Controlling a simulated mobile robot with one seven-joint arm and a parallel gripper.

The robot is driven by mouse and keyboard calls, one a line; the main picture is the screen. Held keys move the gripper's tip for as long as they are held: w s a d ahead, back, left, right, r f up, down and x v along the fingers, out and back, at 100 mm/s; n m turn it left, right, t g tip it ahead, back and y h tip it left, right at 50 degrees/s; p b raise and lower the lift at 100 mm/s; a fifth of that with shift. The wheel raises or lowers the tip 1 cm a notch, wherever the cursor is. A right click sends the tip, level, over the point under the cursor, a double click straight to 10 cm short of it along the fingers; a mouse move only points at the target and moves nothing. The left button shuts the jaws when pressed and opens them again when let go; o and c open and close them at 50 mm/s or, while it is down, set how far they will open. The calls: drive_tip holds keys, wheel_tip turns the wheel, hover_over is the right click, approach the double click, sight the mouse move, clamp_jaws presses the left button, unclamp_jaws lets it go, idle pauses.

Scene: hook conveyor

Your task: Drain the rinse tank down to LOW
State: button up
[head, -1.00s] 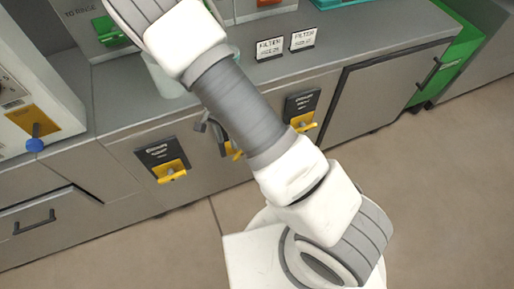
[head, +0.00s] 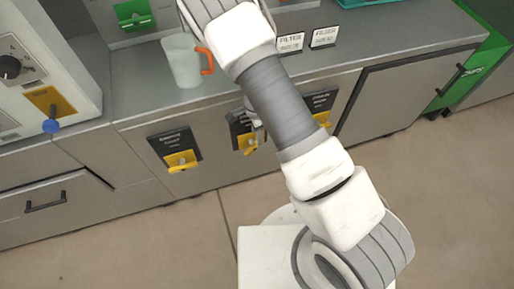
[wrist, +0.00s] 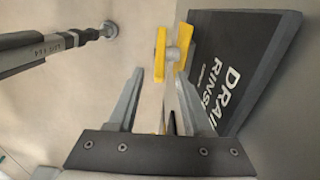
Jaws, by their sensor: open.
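The yellow drain valve handle (wrist: 161,50) is just ahead of my gripper (wrist: 160,78) in the wrist view, beside a black plate (wrist: 232,60) whose visible lettering reads "DRAIN" and part of "RINSE". My gripper is open, with nothing between its fingers. The handle lies beyond the fingertips, nearer the right finger. In the head view my gripper is partly hidden by my arm, close to the middle yellow valve (head: 246,145) on the cabinet front. The rinse tank's level is not readable in these views.
Other yellow valves sit left (head: 181,160) and right (head: 323,117) on the cabinet front. A clear jug with an orange handle (head: 184,62) stands on the counter (head: 150,98), left of two filter cards (head: 323,37). A grey rod (wrist: 55,44) shows in the wrist view.

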sight(257, 147)
wheel_tip(257, 147, down, 9)
drive_tip(key=shift+b, duration=1)
clamp_jaws()
